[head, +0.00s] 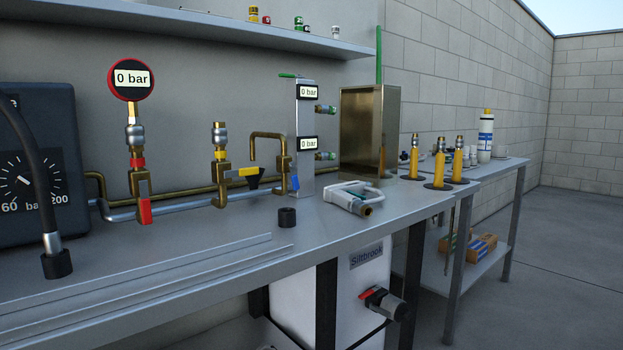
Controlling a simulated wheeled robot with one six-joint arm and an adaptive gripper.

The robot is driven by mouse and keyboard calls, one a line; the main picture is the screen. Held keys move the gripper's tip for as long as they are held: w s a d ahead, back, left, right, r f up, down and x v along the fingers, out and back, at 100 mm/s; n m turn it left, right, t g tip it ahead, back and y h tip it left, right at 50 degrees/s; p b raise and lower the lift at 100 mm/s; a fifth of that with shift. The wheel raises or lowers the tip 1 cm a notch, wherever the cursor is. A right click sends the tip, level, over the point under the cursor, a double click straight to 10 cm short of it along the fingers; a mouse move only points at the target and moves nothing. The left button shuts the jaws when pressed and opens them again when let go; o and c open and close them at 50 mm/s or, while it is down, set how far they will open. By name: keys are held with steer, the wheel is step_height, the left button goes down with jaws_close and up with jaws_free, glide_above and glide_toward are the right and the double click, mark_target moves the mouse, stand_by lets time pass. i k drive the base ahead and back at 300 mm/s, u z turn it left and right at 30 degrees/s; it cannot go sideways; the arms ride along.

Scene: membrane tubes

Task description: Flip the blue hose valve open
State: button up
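A small blue valve lever (295,183) shows low at the front left of the upright grey gauge post (306,130), towards the back of the bench. It looks roughly upright; its valve body is too small to make out. I cannot tell from this view whether the valve is open or shut. My gripper is not in view.
A red lever (144,211) and a yellow lever (248,172) sit on the brass pipework to the left. A black hose end (56,264), a black cap (287,217) and a grey handled tool (353,198) are on the bench (230,260). Yellow tubes (439,170) stand right.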

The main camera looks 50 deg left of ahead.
mark_target(295, 180)
steer(key=z, duration=0.05)
steer(key=i, duration=2.2)
steer(key=u, duration=2.55)
